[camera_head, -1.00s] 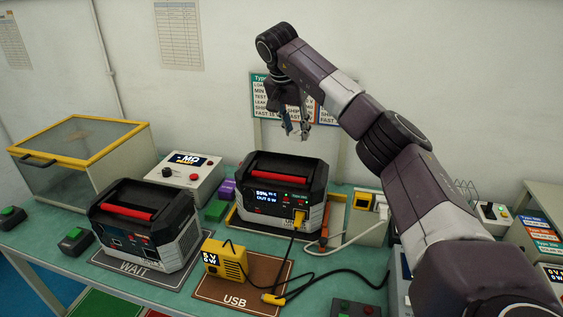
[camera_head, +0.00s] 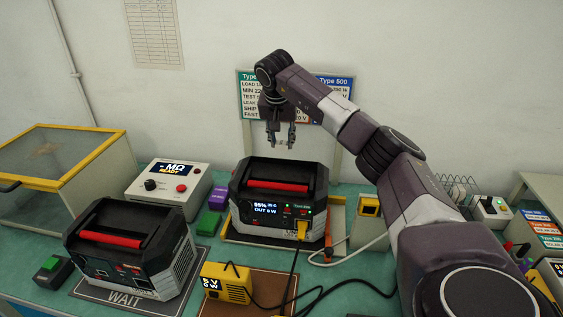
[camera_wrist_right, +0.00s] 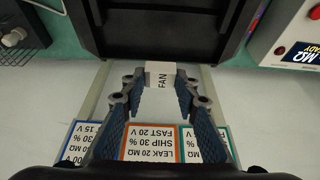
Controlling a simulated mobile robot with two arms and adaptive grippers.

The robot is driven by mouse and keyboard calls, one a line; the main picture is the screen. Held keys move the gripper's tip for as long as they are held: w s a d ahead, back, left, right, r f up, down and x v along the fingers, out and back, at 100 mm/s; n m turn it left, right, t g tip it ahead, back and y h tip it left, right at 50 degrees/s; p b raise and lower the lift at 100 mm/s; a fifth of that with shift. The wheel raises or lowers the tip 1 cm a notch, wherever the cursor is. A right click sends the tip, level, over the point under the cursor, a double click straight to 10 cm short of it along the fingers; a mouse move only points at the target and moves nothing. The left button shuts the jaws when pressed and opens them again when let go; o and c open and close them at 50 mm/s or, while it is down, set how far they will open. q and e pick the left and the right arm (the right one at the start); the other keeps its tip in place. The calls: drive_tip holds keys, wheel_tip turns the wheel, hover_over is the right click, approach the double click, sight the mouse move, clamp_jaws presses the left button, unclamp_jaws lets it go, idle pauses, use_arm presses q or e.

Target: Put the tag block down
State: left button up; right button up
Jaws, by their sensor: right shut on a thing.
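The tag block (camera_wrist_right: 160,75) is a small pale block marked FAN, held between the fingertips in the right wrist view. My right gripper (camera_head: 280,142) is shut on it. In the head view the gripper points down, above and behind the middle power station (camera_head: 272,172), in front of the wall signs. The block is too small to make out clearly in the head view. The gripper also shows in the right wrist view (camera_wrist_right: 160,92), with the station's dark body at the top. My left gripper is not in view.
A second station (camera_head: 125,240) sits on the WAIT mat (camera_head: 128,300). Purple (camera_head: 218,196) and green (camera_head: 209,222) blocks lie beside the middle station. A meter box (camera_head: 168,188), yellow unit (camera_head: 226,283) and loose cables crowd the bench. A yellow-framed case (camera_head: 65,165) stands left.

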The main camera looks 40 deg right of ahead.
sight(282, 149)
wheel_tip(282, 149, down, 4)
drive_tip(key=shift+s+f+p, duration=0.1)
drive_tip(key=shift+s+p, duration=0.05)
drive_tip(key=shift+p, duration=0.2)
drive_tip(key=shift+f, duration=0.15)
wheel_tip(282, 149, down, 3)
drive_tip(key=shift+f+p, duration=0.1)
drive_tip(key=shift+p, duration=0.3)
drive_tip(key=shift+f, duration=0.3)
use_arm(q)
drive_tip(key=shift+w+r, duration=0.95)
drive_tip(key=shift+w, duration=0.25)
use_arm(e)
drive_tip(key=o, duration=0.9)
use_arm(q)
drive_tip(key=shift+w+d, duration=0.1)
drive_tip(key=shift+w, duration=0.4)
